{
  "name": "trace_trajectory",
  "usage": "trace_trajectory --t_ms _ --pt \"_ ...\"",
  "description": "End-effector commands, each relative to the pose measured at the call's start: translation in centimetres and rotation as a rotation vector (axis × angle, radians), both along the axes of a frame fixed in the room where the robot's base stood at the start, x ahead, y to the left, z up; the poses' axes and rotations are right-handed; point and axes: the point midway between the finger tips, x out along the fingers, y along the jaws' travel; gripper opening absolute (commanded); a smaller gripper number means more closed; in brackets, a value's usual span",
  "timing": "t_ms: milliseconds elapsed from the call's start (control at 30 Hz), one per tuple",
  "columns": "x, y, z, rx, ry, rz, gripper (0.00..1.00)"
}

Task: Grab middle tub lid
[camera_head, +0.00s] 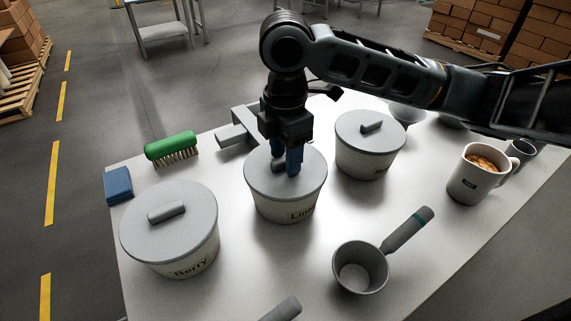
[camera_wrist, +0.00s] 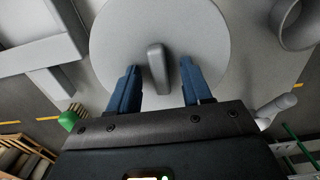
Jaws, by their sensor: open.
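The middle tub (camera_head: 288,207), a pale tub whose dark lettering is partly readable as "Lim", stands upright on the table with its grey lid (camera_head: 262,178) on. My gripper (camera_head: 287,170) points down over this lid, its blue fingers around the lid's handle. In the wrist view the lid (camera_wrist: 115,35) fills the upper middle, and its bar handle (camera_wrist: 157,68) lies between the two open fingers of my gripper (camera_wrist: 158,82), with a gap on each side. In the head view my fingers hide much of the handle.
A "Berry" tub (camera_head: 185,255) stands at left and another lidded tub (camera_head: 368,155) at right. A grey scoop (camera_head: 361,270) lies in front. A green brush (camera_head: 171,147), blue block (camera_head: 118,185) and filled mug (camera_head: 478,176) are nearby. Bare table lies between the front tubs.

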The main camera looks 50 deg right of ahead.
Motion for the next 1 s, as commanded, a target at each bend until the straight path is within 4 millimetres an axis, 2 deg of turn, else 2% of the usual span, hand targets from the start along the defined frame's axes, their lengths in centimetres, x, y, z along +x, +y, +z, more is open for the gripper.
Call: trace_trajectory --t_ms 67,533,1000 --pt "0.0 0.01 0.01 0.0 0.0 0.0 0.44" --pt "0.0 0.01 0.04 0.0 0.0 0.0 0.0" --pt "0.04 0.01 0.48 0.001 -0.001 0.001 0.0"
